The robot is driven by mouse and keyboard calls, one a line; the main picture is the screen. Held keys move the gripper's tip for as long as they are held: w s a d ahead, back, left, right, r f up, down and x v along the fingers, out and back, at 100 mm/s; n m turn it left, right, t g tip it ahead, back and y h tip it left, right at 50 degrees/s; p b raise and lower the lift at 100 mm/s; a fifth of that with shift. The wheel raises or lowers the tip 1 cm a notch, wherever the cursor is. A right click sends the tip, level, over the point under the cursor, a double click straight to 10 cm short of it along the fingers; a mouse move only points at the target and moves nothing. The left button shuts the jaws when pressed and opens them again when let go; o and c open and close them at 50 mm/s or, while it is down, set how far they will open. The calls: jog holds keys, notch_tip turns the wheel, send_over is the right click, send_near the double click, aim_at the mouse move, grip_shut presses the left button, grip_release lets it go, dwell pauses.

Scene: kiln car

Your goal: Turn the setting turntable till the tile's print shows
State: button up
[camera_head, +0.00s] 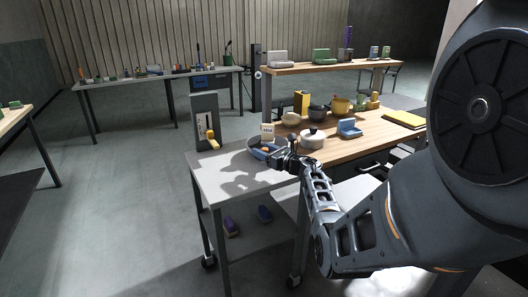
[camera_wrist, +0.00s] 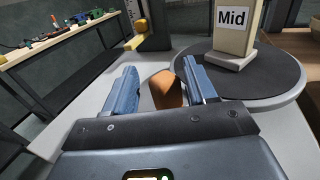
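The setting turntable (camera_wrist: 262,82) is a dark round disc with a pale rim, at the right in the wrist view. In the head view it shows with a bluish rim (camera_head: 254,150) on the grey table. A beige upright tile (camera_wrist: 236,40) stands on it, with a white label reading "Mid" facing the wrist camera. My gripper (camera_wrist: 162,82) has two blue fingers, spread apart. An orange-brown knob (camera_wrist: 166,92) shows between them, close to the right finger, with a gap to the left one. Whether the right finger touches it I cannot tell.
The grey table's front left (camera_head: 220,178) is clear.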

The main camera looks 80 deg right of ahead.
jog(key=shift+s, duration=0.1)
jog(key=shift+s, duration=0.2)
jog(key=v, duration=0.7)
jog(key=shift+s+a, duration=0.1)
jog(key=shift+a, duration=0.1)
